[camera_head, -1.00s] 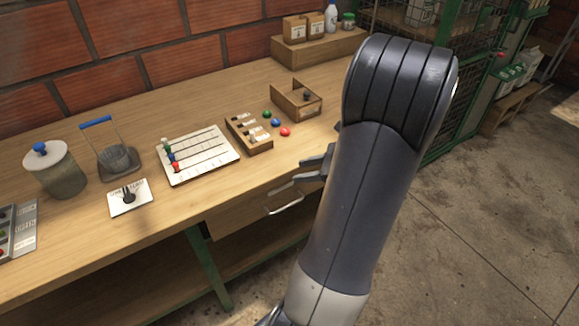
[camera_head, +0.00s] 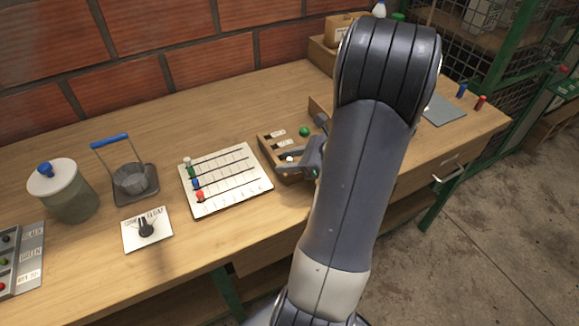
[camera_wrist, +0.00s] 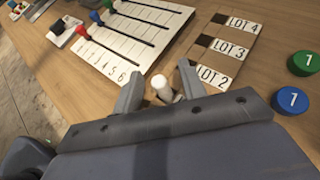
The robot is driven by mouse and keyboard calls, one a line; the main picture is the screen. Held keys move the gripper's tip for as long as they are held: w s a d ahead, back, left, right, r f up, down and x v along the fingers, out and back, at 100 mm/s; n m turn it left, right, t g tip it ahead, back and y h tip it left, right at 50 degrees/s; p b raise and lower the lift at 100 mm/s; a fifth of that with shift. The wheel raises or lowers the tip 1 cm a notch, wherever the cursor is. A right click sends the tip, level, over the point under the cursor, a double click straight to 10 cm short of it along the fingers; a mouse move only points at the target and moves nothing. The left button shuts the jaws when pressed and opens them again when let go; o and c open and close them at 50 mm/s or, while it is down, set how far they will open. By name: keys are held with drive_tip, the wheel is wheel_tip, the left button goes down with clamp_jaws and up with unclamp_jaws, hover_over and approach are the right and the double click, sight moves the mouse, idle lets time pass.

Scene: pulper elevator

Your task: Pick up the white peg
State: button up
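The white peg (camera_wrist: 162,87) stands in the wrist view between the two fingers of my gripper (camera_wrist: 160,88), with a gap on each side. My gripper is open and does not hold the peg. The peg is at the near end of the wooden lot tray (camera_wrist: 232,41), by the LOT 2 label; its lower part is partly hidden. In the head view, a small white spot that looks like the peg's top (camera_head: 290,158) shows beside my gripper (camera_head: 316,150), which covers part of the tray.
A white slider board (camera_head: 232,180) with coloured knobs lies left of the tray. Green and blue round discs (camera_wrist: 304,63) (camera_wrist: 291,100) lie right of it. A dial plate (camera_head: 147,230), a lidded jar (camera_head: 66,195) and a handled holder (camera_head: 128,180) stand further left.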

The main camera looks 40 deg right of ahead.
clamp_jaws()
idle(0.3)
